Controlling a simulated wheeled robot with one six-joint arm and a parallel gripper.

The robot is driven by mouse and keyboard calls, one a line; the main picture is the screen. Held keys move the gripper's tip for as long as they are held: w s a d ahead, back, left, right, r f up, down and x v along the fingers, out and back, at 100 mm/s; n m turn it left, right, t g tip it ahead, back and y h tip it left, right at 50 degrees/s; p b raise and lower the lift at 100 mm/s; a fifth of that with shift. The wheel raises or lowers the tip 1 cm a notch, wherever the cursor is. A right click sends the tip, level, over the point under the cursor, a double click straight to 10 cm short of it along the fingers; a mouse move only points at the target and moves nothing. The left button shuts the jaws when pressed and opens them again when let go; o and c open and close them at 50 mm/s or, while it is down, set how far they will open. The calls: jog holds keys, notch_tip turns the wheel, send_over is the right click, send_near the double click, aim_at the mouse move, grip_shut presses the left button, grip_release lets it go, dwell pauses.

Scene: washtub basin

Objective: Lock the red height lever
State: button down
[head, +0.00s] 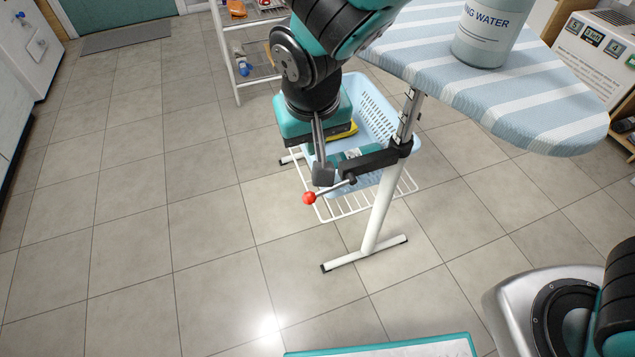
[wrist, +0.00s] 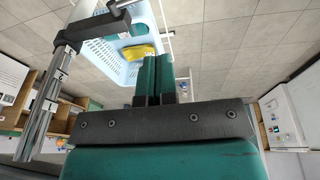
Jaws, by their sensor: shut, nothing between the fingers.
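The red ball knob (head: 309,198) is at the end of a short metal lever below the black bracket (head: 372,160). The bracket is clamped on the ironing board's pale leg (head: 384,205) and reaches left from it. My gripper (wrist: 153,58) is shut and empty, its two teal fingers together in the wrist view. In the head view its teal body is above and left of the bracket, apart from the red knob; its fingertips are not clear there. The bracket also shows at the upper left of the wrist view (wrist: 90,25); the red knob does not show there.
A light blue basket (head: 372,100) with yellow and teal items stands on a white wire rack (head: 352,207) behind the bracket. The striped ironing board (head: 440,50) carries a large bottle (head: 487,35). Floor to the left is clear. A wire shelf (head: 240,65) stands behind.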

aim_at(319, 192)
jog(key=shift+f, duration=0.1)
jog(key=b+x, duration=0.1)
jog(key=x, duration=0.3)
jog(key=b+x, duration=0.1)
jog(key=x, duration=0.3)
jog(key=s+b+x, duration=0.1)
jog(key=b+x, duration=0.1)
jog(key=x, duration=0.2)
jog(key=shift+d+f, duration=0.35)
jog(key=shift+s+d+f, duration=0.1)
jog(key=shift+f, duration=0.4)
jog(key=shift+f, duration=0.1)
